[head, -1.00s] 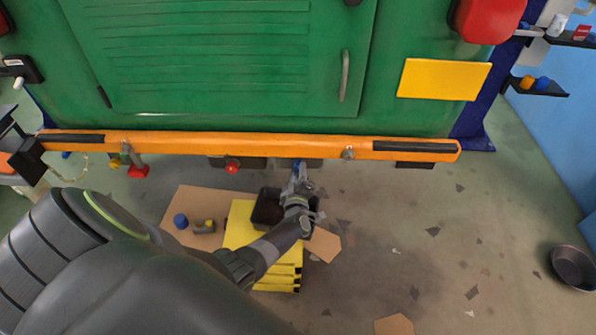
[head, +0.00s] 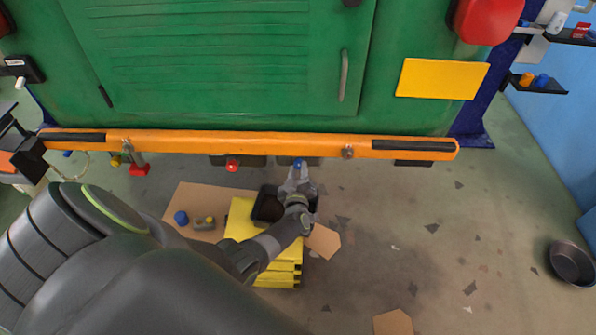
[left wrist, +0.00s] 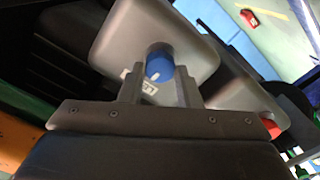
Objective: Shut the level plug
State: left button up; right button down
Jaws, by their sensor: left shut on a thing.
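A blue round plug (head: 298,163) with a white mark sits on the underside of the vehicle, just below the orange bumper. It also shows in the left wrist view (left wrist: 159,66), set in a grey housing (left wrist: 120,40). My left gripper (head: 298,172) is shut on the blue plug, with one finger on each side of it in the left wrist view (left wrist: 158,82). A red plug (head: 232,165) sits on a similar housing to the left, free of the gripper. My right gripper is not in view.
The orange bumper (head: 260,146) runs close above the gripper. Below the arm are a black pan (head: 266,206) and a yellow stand (head: 241,220). A cardboard sheet (head: 190,204) holds a blue cap. The floor to the right is mostly clear.

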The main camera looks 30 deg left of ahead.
pick_arm(q)
jog(key=o, duration=1)
jog(key=shift+c, duration=0.2)
jog(key=p+v, duration=0.2)
jog(key=v, duration=1.5)
jog(key=shift+d, duration=0.2)
jog(key=shift+s+f, duration=0.1)
